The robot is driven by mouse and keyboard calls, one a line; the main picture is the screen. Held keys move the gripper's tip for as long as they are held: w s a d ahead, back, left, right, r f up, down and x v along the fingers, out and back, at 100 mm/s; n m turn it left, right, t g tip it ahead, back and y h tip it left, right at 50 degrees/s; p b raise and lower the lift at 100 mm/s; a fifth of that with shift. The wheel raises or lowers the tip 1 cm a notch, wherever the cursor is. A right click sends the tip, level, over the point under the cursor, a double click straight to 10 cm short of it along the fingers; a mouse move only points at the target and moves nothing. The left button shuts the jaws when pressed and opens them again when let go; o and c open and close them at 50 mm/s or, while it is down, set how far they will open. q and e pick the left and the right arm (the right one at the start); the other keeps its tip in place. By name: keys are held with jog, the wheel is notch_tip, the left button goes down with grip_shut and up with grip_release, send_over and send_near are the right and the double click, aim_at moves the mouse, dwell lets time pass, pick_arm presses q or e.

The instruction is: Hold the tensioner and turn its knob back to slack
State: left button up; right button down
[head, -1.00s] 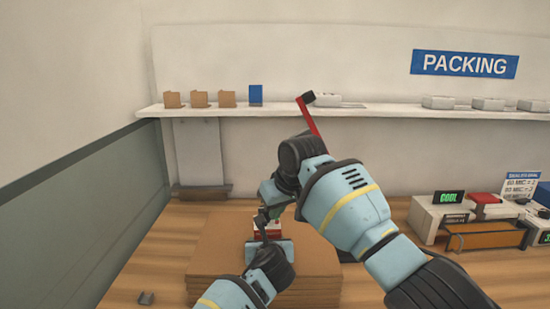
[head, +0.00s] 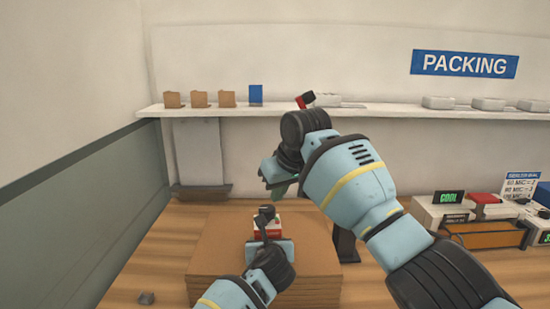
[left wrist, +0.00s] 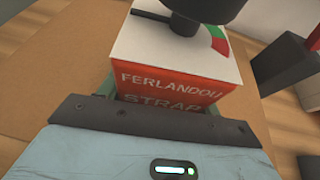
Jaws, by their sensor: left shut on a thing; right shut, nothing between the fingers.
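The tensioner (head: 273,229) is a small white and red box standing on the cardboard stack. In the left wrist view the tensioner (left wrist: 170,82) reads "FERLANDOU STRAP". Its black knob (left wrist: 198,8) is on top, cut off by the picture's edge, beside a green and red scale; the knob's setting cannot be read. In the head view the knob (head: 266,211) is dark and small. My left gripper (head: 270,247) is shut on the tensioner from the near side. My right gripper (head: 273,178) is shut and empty, raised above and apart from the knob.
The flat cardboard stack (head: 220,255) lies on the wooden table (head: 125,285). A dark post (head: 345,245) stands at its right. A white shelf (head: 380,111) with small boxes runs along the back. Devices with a green display (head: 449,197) are at the right.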

pick_arm(q)
jog(key=shift+r, duration=0.2)
pick_arm(e)
jog(key=shift+r, duration=0.45)
pick_arm(q)
jog(key=o, duration=1.5)
jog(key=shift+o, duration=1.3)
jog(key=shift+f, duration=0.15)
jog(key=shift+v, duration=6.05)
jog(key=shift+f, duration=0.1)
